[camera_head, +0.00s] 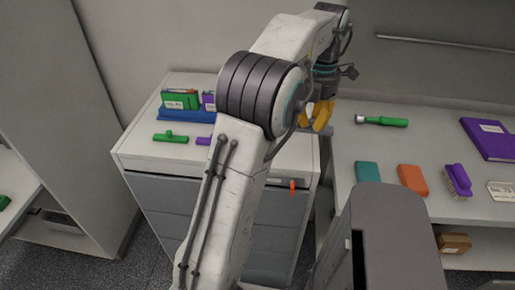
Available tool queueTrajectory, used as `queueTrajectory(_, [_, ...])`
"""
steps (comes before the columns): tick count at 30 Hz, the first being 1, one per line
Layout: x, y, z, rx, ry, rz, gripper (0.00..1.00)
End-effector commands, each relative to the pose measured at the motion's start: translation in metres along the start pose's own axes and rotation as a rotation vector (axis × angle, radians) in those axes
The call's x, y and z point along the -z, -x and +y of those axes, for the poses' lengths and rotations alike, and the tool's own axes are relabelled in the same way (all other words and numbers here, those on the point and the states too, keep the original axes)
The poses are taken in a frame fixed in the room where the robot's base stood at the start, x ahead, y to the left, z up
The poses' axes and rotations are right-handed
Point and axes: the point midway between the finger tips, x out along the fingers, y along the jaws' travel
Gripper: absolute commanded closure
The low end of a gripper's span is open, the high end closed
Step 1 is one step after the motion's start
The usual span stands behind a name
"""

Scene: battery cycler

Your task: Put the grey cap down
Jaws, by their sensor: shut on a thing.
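My gripper (320,117) has yellow fingers and shows beyond my arm, above the gap between the white drawer cabinet (138,150) and the right-hand table (440,206). Its fingers are shut on a small, pale thing at their left side, which I take for the grey cap (310,108). Only a little of the cap shows, so its tilt cannot be told. My arm hides the right part of the cabinet top.
On the cabinet are a blue holder (185,115) with green and purple boxes, and a green tool (170,137). The table bears a green-handled tool (382,121), teal block (367,171), orange block (412,179), purple brush (457,180) and purple binder (490,138). Clear table lies between them.

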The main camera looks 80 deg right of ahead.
Motion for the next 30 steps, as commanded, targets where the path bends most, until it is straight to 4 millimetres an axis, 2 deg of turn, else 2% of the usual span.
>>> queueTrajectory(8, [0.004, -0.007, 0.010, 0.001, 0.067, 0.001, 1.00])
queueTrajectory(21, [0.043, -0.053, 0.077, 0.002, 0.074, 0.003, 1.00])
queueTrajectory(30, [0.056, -0.069, 0.100, 0.001, 0.070, 0.002, 1.00])
